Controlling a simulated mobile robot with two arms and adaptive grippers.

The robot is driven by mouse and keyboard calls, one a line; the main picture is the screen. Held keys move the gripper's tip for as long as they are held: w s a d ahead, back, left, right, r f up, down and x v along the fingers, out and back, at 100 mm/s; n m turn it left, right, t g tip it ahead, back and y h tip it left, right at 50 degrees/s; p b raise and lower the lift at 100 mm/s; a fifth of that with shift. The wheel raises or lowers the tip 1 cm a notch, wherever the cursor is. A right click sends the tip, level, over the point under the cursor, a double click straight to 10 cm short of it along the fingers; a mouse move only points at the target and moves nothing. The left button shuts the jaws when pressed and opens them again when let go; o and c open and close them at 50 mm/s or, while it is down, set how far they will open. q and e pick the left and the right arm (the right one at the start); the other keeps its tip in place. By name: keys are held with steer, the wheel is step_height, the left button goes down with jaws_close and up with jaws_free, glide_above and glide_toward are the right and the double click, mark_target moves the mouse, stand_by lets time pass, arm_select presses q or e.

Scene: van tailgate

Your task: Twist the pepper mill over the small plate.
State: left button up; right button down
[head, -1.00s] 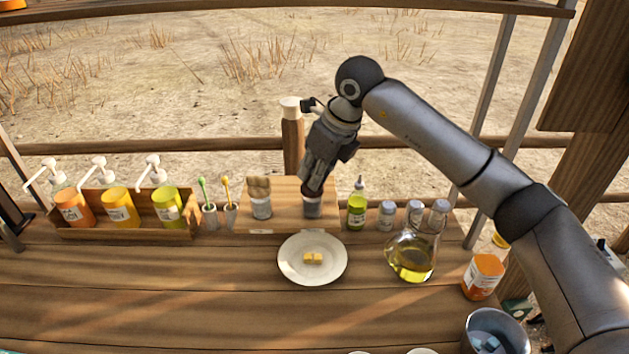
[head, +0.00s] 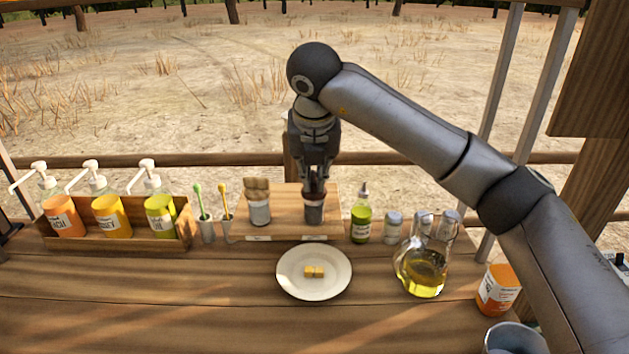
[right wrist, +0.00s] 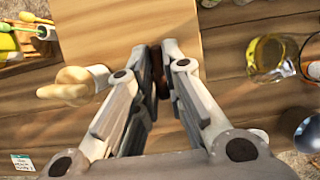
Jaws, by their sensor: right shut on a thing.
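The pepper mill (head: 314,213), with a dark top and a grey body, stands upright on the wooden board behind the small plate. My right gripper (head: 316,186) points down from above and is shut on its dark top, which also shows between the fingers in the right wrist view (right wrist: 156,62). The fingers hide part of the top. My left gripper is not in view.
A mill with a pale wooden top (head: 259,210) stands left of the held mill. A wooden crate (head: 130,240) of pump bottles is at the left. The front left tabletop is clear.

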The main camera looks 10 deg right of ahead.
steer(key=shift+r+m+h+b, duration=0.1)
steer(key=shift+m+h+b, duration=0.25)
steer(key=shift+m, duration=0.45)
steer(key=shift+w, duration=0.1)
steer(key=c, duration=1.5)
jaws_free()
steer(key=v, duration=1.2)
steer(key=shift+o, duration=0.3)
steer(key=shift+w, duration=0.1)
